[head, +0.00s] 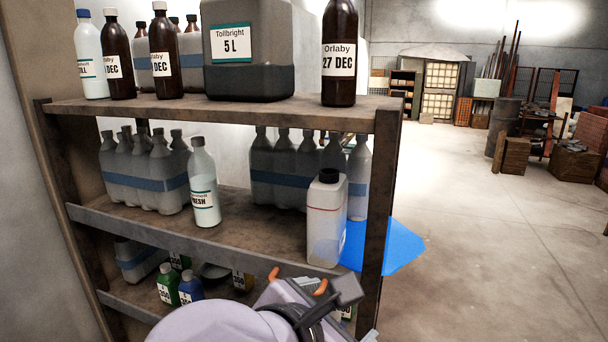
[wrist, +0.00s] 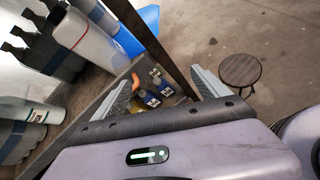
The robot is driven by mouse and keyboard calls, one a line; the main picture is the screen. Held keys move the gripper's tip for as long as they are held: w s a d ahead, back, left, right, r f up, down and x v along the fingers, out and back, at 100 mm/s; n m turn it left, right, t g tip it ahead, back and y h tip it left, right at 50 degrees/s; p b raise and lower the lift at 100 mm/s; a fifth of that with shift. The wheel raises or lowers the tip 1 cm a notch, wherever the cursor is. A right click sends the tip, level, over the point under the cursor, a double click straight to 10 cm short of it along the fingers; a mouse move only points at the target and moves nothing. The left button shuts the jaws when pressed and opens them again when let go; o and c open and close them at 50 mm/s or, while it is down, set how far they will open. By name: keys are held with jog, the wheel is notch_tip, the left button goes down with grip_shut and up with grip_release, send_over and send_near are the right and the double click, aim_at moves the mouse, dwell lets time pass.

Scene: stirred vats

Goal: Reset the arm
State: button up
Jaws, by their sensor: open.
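My gripper (wrist: 165,88) shows in the wrist view with its two grey fingers spread apart. In the head view my arm comes in at the bottom middle, in front of the lower part of the shelf rack (head: 255,242). The gripper end is near the rack's right post (head: 377,200). The fingers are hard to make out there. A white jug with a black cap (head: 327,225) stands upright on the middle shelf, above and behind the gripper end.
The top shelf holds brown bottles (head: 339,60) and a large grey Tollbright canister (head: 248,55). A small white bottle (head: 203,185) and grey bottle packs stand on the middle shelf. A blue patch (head: 400,247) lies behind the post. A round stool (wrist: 240,70) is right of the gripper. Open floor (head: 490,250) lies right.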

jog(key=s+d+f+m+g+y+b, duration=0.1)
jog(key=s+d+f+m+g+b, duration=0.25)
jog(key=f+m+b, duration=0.6)
jog(key=s+d+f+m+g+y+b, duration=0.15)
jog(key=s+d+f+m+b, duration=0.3)
jog(key=f, duration=1.05)
jog(key=s+a+f+m+y+b, duration=0.1)
jog(key=s+f+m+y+b, duration=0.1)
jog(key=f+m+b, duration=0.5)
jog(key=s+a+f+m+t+y+b, duration=0.1)
jog(key=s+f+m+y+b, duration=0.1)
jog(key=f+m+b, duration=0.5)
jog(key=shift+a+f+m+y, duration=0.4)
jog(key=shift+f+m+y, duration=0.15)
jog(key=shift+m, duration=0.55)
